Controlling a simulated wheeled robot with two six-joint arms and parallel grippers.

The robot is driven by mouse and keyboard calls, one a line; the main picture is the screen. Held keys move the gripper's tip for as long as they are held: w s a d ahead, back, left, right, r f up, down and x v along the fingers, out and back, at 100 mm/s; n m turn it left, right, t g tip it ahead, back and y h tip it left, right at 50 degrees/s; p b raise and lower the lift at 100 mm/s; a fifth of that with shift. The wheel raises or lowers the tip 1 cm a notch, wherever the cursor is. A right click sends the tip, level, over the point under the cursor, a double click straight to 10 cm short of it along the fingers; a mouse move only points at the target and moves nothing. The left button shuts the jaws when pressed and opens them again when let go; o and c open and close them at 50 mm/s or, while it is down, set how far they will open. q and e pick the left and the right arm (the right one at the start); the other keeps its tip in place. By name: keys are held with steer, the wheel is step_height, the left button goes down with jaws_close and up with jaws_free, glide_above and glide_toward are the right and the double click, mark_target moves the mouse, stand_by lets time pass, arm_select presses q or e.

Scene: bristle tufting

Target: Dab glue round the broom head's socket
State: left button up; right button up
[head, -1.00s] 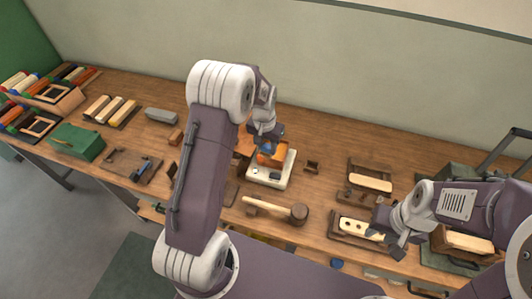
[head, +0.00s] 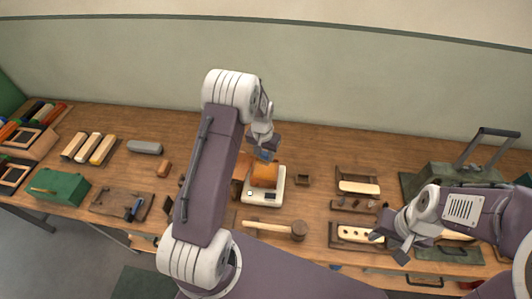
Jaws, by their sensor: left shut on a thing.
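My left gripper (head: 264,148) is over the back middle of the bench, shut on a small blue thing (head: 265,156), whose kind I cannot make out. Just below it is an orange-brown block (head: 265,175) on a white scale-like device (head: 278,192). A cream block with dark holes (head: 362,234), perhaps the broom head, lies in a wooden holder at the front right; I cannot make out a socket. My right gripper (head: 388,246) is by its right end with its fingers apart, seemingly empty.
A mallet (head: 275,229) lies in front of the scale. Another cream block (head: 358,187) sits in a rack to the right. A green box (head: 59,187), several cream blocks (head: 88,147) and a dark board (head: 122,203) are at the left. The back edge is mostly clear.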

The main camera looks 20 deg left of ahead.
mark_target(265, 165)
arm_select(q)
steer(key=shift+a+f, duration=0.15)
steer(key=shift+f, duration=0.3)
steer(key=f+b, duration=0.4)
steer(key=shift+d+f, duration=0.2)
steer(key=shift+f, duration=0.35)
steer(key=shift+a, duration=0.15)
steer(key=shift+r, duration=0.1)
steer(key=shift+f+b, duration=0.55)
stand_by(0.9)
